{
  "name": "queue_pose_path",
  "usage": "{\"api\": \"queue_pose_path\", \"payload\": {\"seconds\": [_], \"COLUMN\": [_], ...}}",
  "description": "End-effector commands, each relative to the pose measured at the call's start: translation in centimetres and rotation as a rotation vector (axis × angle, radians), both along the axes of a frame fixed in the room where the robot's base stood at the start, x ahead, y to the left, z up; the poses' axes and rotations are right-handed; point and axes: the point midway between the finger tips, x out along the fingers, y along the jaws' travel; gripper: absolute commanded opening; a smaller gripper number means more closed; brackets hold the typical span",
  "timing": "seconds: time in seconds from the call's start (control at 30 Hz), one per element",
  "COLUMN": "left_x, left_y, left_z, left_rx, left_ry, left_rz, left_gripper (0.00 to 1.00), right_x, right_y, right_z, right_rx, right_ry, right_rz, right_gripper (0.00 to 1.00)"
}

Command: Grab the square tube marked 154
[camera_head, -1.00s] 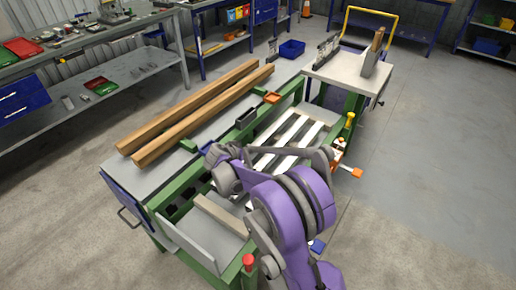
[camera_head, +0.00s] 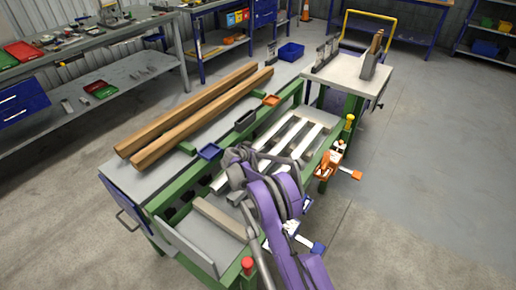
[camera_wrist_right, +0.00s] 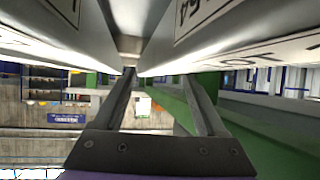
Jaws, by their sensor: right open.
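Several pale square tubes (camera_head: 288,140) lie side by side in the green-framed bay of the runout table (camera_head: 182,186). No numbers are readable on them in the head view. In the right wrist view a tube (camera_wrist_right: 205,22) close above my fingers carries a partly cut-off label that seems to end in 54; its first digit is not clear. In the head view my arm covers the near tube ends. My left gripper is not in view.
Two long wooden beams (camera_head: 205,108) lie along the table's left side. An orange clamp (camera_head: 325,165) stands at the right edge. Floor to the right is clear.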

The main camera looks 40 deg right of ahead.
Motion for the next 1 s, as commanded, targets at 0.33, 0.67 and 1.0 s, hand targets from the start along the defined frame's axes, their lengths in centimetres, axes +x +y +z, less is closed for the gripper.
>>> {"api": "queue_pose_path", "payload": {"seconds": [0.33, 0.67, 1.0], "left_x": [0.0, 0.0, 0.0], "left_y": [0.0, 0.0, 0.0], "left_z": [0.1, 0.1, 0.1], "left_rx": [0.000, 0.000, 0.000], "left_ry": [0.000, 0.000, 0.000], "left_rz": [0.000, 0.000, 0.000], "left_gripper": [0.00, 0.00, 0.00], "right_x": [1.0, 1.0, 1.0], "right_y": [-1.9, -1.9, -1.9], "right_z": [-1.2, -1.1, -1.1], "right_rx": [0.000, 0.000, 0.000], "right_ry": [0.000, 0.001, 0.001], "right_rz": [0.001, 0.000, 0.000], "right_gripper": [0.74, 0.34, 0.00]}}
